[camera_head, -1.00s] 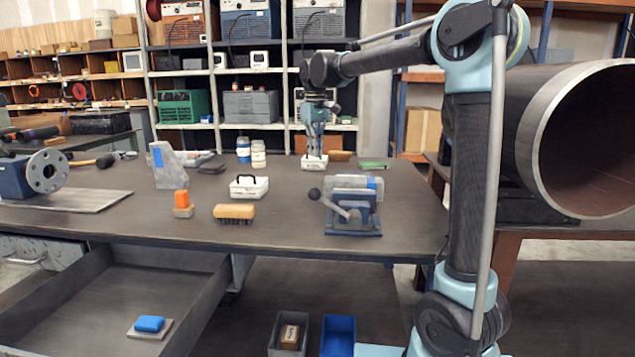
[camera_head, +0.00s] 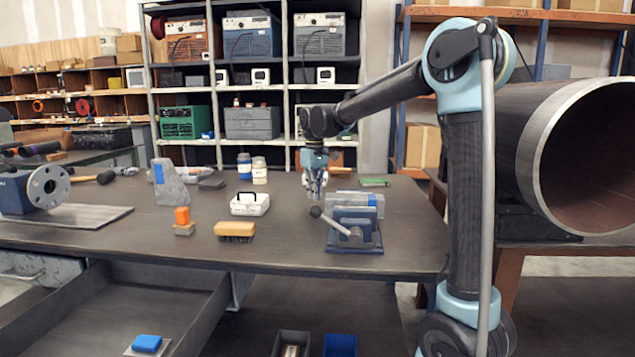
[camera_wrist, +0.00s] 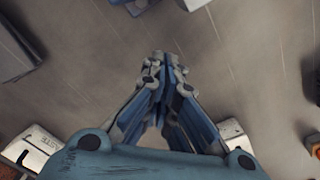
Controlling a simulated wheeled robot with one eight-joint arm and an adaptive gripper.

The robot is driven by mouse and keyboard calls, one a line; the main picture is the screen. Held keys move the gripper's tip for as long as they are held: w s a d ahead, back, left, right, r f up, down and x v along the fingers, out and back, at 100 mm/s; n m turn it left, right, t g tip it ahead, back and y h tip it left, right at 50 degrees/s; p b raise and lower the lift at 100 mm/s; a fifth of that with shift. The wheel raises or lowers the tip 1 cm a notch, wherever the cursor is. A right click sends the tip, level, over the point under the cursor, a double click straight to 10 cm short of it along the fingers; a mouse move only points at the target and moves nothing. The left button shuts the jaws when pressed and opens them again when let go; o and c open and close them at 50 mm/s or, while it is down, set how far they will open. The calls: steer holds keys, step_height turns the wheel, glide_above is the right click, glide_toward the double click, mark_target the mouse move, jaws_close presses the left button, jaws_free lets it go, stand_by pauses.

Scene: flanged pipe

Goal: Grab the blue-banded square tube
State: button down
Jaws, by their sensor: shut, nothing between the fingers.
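My gripper (camera_head: 314,193) points down above the bench, just left of and behind the vise in the picture. Its fingers are together and empty; they also show closed in the wrist view (camera_wrist: 163,62). I cannot surely identify the tube in the wrist view.
The vise handle (camera_head: 330,222) sticks out toward my gripper. A white case (camera_head: 250,204), a brush (camera_head: 234,231), an orange-topped block (camera_head: 183,221) and a grey wedge with a blue patch (camera_head: 171,184) stand to the left. Two jars (camera_head: 259,171) stand behind.

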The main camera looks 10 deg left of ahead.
mark_target(332, 194)
steer(key=shift+s+d+f, duration=0.25)
steer(key=shift+s+d, duration=0.2)
steer(key=shift+s+d+f, duration=0.2)
steer(key=shift+s+d, duration=0.2)
steer(key=shift+d, duration=0.05)
steer(key=shift+s+d, duration=0.45)
steer(key=shift+d, duration=0.15)
steer(key=shift+s+d, duration=1.65)
steer(key=shift+d, duration=0.2)
